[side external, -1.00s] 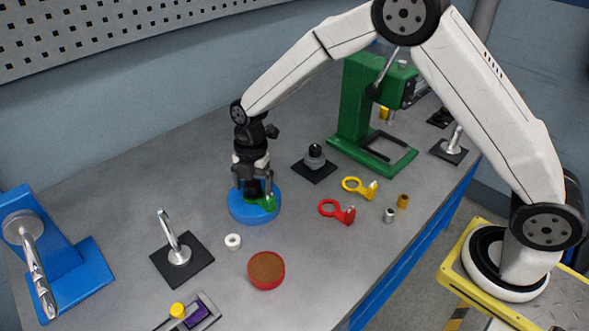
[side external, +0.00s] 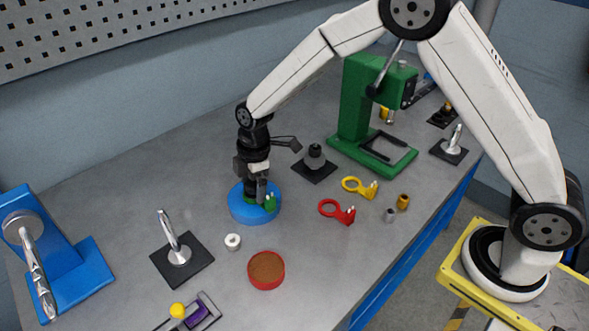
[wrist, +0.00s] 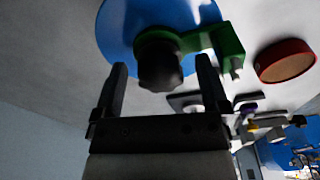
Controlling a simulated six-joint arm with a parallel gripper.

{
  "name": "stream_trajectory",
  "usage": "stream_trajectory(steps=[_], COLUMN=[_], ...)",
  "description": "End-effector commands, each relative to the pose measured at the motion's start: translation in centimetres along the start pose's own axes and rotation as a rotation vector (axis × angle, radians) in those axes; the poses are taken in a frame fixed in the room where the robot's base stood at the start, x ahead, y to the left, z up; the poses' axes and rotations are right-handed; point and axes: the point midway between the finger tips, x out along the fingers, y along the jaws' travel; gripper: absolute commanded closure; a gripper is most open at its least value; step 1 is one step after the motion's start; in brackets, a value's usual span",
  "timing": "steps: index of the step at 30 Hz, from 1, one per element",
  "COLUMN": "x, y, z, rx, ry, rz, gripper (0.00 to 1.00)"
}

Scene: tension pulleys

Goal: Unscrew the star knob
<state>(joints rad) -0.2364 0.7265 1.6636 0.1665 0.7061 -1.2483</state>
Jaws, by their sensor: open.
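The black star knob (wrist: 160,66) sits on a green arm piece (wrist: 222,45) on the round blue base (wrist: 112,30) in the wrist view. In the side view the blue base (side external: 243,210) stands on the bench, with a bit of the green piece (side external: 270,203) showing. My gripper (wrist: 163,68) is open, with one finger on each side of the knob and a visible gap to both. In the side view my gripper (side external: 256,192) points down over the blue base and hides the knob.
A dark peg on a black plate (side external: 314,165), yellow (side external: 360,187) and red (side external: 337,211) ring tools and a green press (side external: 360,110) are to the right.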

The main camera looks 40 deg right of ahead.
Motion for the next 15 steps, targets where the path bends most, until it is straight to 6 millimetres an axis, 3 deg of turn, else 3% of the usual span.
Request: stream_trajectory(steps=[15], x=[-0.03], y=[0.00], z=[-0.02], rx=[0.371], ry=[0.000], rz=[0.046], gripper=[0.05])
